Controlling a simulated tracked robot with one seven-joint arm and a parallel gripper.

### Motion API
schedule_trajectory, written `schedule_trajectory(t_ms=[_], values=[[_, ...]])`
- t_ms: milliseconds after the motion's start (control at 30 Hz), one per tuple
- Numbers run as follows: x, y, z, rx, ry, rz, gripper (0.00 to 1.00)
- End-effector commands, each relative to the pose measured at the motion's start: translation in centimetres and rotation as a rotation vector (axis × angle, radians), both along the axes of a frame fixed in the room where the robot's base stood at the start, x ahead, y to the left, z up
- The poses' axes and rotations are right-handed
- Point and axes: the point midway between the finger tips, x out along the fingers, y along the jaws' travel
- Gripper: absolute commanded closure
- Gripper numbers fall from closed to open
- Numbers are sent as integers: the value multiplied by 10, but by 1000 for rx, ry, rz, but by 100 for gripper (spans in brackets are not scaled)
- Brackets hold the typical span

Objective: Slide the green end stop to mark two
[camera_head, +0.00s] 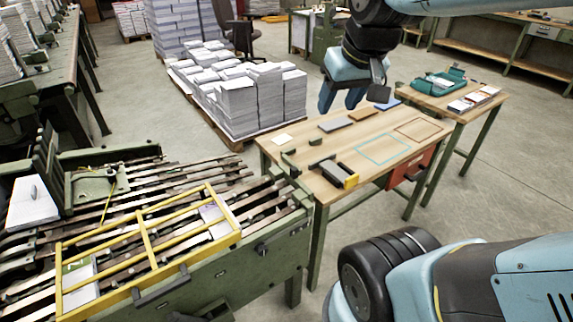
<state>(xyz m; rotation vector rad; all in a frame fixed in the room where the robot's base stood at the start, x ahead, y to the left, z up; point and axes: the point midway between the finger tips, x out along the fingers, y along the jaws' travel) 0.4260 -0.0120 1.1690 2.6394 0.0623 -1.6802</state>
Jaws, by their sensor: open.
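My gripper (340,103) hangs above the far left part of the wooden table (300,141), fingers pointing down, apart and with nothing seen between them. Small dark green pieces (290,161) stand at the table's left edge; one may be the green end stop, but I cannot tell which. A grey bar with a yellow end (349,178) lies near them, at the table's front edge. My gripper is above and behind these pieces, not touching them. No numbered marks can be made out at this size.
A cyan outline (383,148) and a brown outline (418,129) mark the tabletop. Flat grey (336,125) and brown (363,115) pieces lie behind. A machine with a yellow frame (150,248) stands at left. Paper stacks (240,105) stand behind the table.

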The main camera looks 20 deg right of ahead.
Motion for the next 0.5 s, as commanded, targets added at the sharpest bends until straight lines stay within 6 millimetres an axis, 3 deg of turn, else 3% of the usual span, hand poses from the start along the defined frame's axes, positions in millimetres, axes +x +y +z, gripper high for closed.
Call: schedule_trajectory(t_ms=[267,500], values=[[66,1,-26,5,104,66,49],[119,1,-61,0,186,118,49]])
